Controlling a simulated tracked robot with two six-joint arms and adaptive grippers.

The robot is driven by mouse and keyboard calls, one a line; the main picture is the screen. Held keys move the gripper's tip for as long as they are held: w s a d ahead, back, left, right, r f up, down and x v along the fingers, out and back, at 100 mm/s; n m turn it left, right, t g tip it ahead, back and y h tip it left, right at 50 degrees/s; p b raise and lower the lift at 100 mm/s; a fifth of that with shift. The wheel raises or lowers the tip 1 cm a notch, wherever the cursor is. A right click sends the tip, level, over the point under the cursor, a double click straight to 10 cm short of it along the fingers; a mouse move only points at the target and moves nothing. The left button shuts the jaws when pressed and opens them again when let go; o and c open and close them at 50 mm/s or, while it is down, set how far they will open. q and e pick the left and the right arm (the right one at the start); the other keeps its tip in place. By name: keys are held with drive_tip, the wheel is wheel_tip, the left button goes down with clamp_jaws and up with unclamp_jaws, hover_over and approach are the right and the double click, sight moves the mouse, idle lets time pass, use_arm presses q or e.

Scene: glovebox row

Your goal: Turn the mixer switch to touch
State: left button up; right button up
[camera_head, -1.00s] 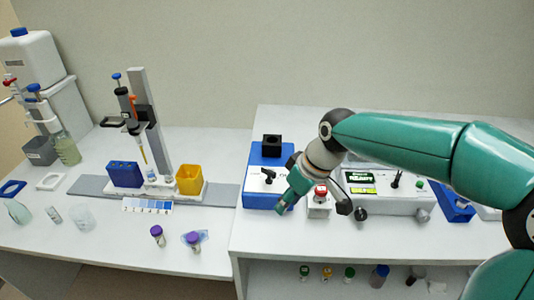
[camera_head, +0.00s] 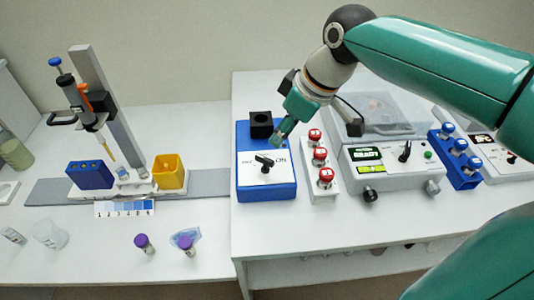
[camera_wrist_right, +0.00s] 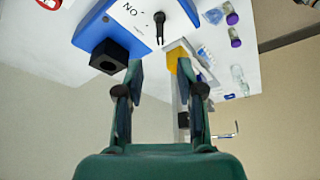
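The mixer (camera_head: 280,188) is a blue box with a white top panel and a black cup holder (camera_head: 260,124) at its back. A black switch (camera_head: 264,162) stands on the panel, with an ON label to its right; the label at its left is too small to read surely. My right gripper (camera_head: 279,138) is above the back right of the mixer, apart from the switch. In the right wrist view, the gripper (camera_wrist_right: 160,76) has its fingers apart with nothing between them; the switch (camera_wrist_right: 159,23) shows beyond the fingertips. My left gripper is not in view.
A white rack with red-capped vials (camera_head: 319,153) stands close at the mixer's right. Beyond it is a white instrument with a green display (camera_head: 367,154) and a blue tube rack (camera_head: 462,162). A yellow bin (camera_head: 170,172) and pipette stand (camera_head: 105,100) are left.

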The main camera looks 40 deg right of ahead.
sight(265, 158)
drive_tip(key=x, duration=1)
drive_tip(key=shift+w+f, duration=0.1)
drive_tip(key=shift+f, duration=0.1)
clamp_jaws()
